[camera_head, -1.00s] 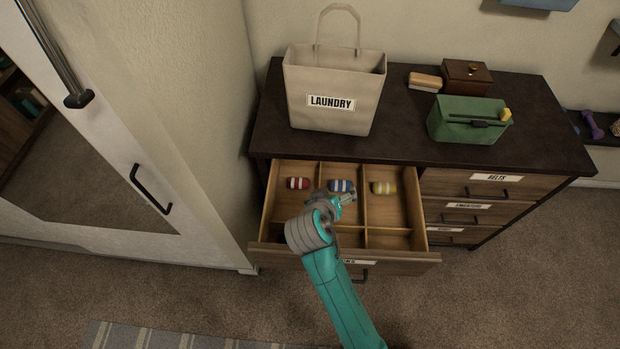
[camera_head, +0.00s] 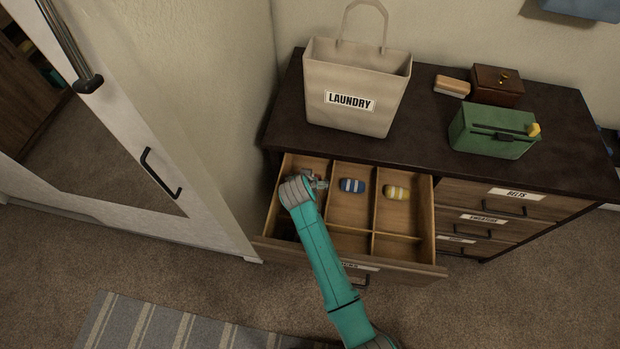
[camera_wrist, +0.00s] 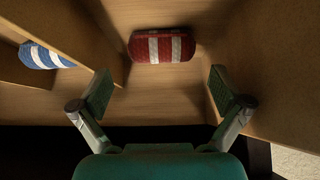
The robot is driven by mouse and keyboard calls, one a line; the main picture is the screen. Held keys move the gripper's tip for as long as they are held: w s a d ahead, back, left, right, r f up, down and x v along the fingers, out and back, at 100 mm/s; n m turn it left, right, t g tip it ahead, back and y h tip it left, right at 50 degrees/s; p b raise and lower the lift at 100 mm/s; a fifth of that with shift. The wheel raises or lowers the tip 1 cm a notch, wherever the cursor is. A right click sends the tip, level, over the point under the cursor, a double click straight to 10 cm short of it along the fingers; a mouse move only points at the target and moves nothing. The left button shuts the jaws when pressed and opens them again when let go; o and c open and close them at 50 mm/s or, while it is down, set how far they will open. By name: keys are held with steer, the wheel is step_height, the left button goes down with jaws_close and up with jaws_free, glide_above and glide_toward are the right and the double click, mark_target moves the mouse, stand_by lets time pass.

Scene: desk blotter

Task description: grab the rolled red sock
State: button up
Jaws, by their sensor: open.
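The rolled red sock (camera_wrist: 162,46) has white stripes and lies in a wooden compartment of the open drawer (camera_head: 436,225). In the wrist view it is ahead of my open gripper (camera_wrist: 160,92), roughly centred between the two fingers and apart from them. In the head view my gripper (camera_head: 318,184) is at the back left compartment, and my arm hides most or all of the red sock. A blue and white rolled sock (camera_head: 352,186) lies in the back middle compartment. It also shows at the left in the wrist view (camera_wrist: 42,56). A yellow striped sock (camera_head: 396,192) lies in the back right compartment.
Thin dividers and the drawer walls stand close to both fingers. The dresser top (camera_head: 420,140) above holds a laundry bag (camera_head: 355,90), a green box (camera_head: 492,132), a brush (camera_head: 452,86) and a brown box (camera_head: 497,84). The front middle and right compartments look empty.

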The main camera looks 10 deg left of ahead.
steer(key=shift+x, duration=2.55)
steer(key=shift+w+a+r, duration=0.1)
steer(key=shift+w, duration=0.1)
steer(key=c, duration=0.9)
